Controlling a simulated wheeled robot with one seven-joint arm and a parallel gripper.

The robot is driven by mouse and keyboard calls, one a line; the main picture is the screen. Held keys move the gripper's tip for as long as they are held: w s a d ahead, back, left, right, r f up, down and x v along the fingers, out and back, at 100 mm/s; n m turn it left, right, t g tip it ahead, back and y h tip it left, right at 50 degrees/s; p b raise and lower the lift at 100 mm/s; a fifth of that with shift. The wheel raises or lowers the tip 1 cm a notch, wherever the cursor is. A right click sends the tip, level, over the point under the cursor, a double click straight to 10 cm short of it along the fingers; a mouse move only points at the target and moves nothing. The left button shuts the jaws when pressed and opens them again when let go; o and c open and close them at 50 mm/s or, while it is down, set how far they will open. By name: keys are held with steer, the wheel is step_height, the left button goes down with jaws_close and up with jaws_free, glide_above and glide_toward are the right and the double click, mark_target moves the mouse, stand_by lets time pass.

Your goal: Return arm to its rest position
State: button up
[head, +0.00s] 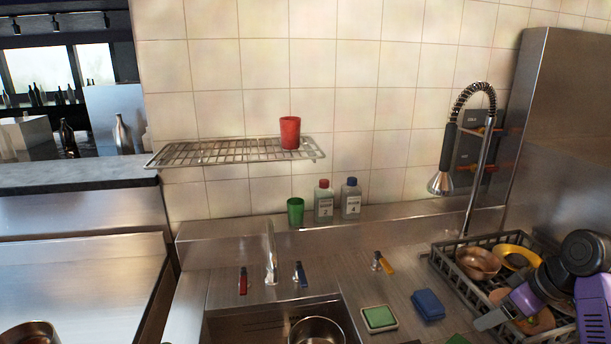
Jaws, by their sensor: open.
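My arm, purple and black, comes in at the right edge. My gripper (508,306) is at the lower right, over the dish rack (448,272). A grey finger points down and left there, and the rest of the gripper is partly hidden by the arm. It is open, and I see nothing held in it.
The rack holds a copper-coloured bowl (478,263), a yellow bowl (518,257) and other dishes. A spring-hose faucet (441,180) rises behind it. A sink with a pot (317,331), a green sponge (380,318) and a blue sponge (428,305) lie left. A red cup (290,132) stands on the wire shelf (215,152).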

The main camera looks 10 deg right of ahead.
steer(key=w+r+m+t+h, duration=0.3)
steer(key=w+m+t+h, duration=0.1)
steer(key=w+t, duration=0.25)
steer(key=s+a+f+m+t+h+b, duration=0.15)
steer(key=s+a+f+m+t, duration=0.3)
steer(key=s+a, duration=0.65)
steer(key=s+a+f+n+y, duration=0.1)
steer(key=s+a, duration=0.4)
steer(key=s, duration=0.6)
steer(key=s+a+f+n+y+b, duration=0.1)
steer(key=s+a+n+y, duration=0.1)
steer(key=s+a, duration=0.4)
steer(key=s+a+f+n+g+y, duration=0.1)
steer(key=s+a, duration=0.5)
steer(key=s, duration=1.1)
steer(key=shift+f+n+b, duration=0.35)
steer(key=shift+f+b, duration=0.05)
steer(key=shift+f, duration=0.2)
steer(key=shift+s+y, duration=0.1)
steer(key=shift+y, duration=0.15)
